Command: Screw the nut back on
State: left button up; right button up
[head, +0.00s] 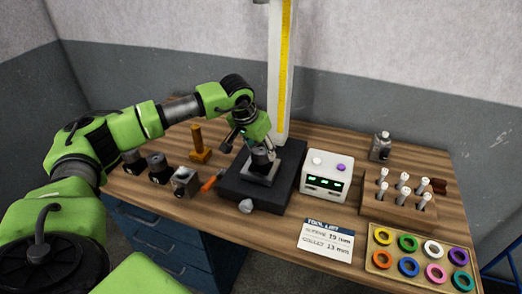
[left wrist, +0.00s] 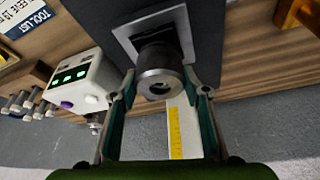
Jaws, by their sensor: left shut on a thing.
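The nut (left wrist: 160,80) is a grey metal ring on the end of a dark holder (left wrist: 157,51). The holder stands in a square fixture (left wrist: 126,36) on a black base (head: 284,194). In the head view the holder (head: 262,158) looks upright, and the nut is hard to make out. My left gripper (head: 245,142) is over the fixture. In the left wrist view its two fingers (left wrist: 164,91) are on either side of the nut, shut on it. The nut's threads are hidden. My right gripper is not in view.
A white column with a yellow scale (head: 280,85) stands behind the fixture. A white box with green displays (head: 326,176) is to its right. A rack of collets (head: 398,208), a tray of coloured rings (head: 380,262) and a tool list card (head: 326,240) are further right. Several holders (head: 160,170) stand left.

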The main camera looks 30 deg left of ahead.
pick_arm(q)
jog(key=o, duration=1.3)
jog(key=shift+c, duration=0.2)
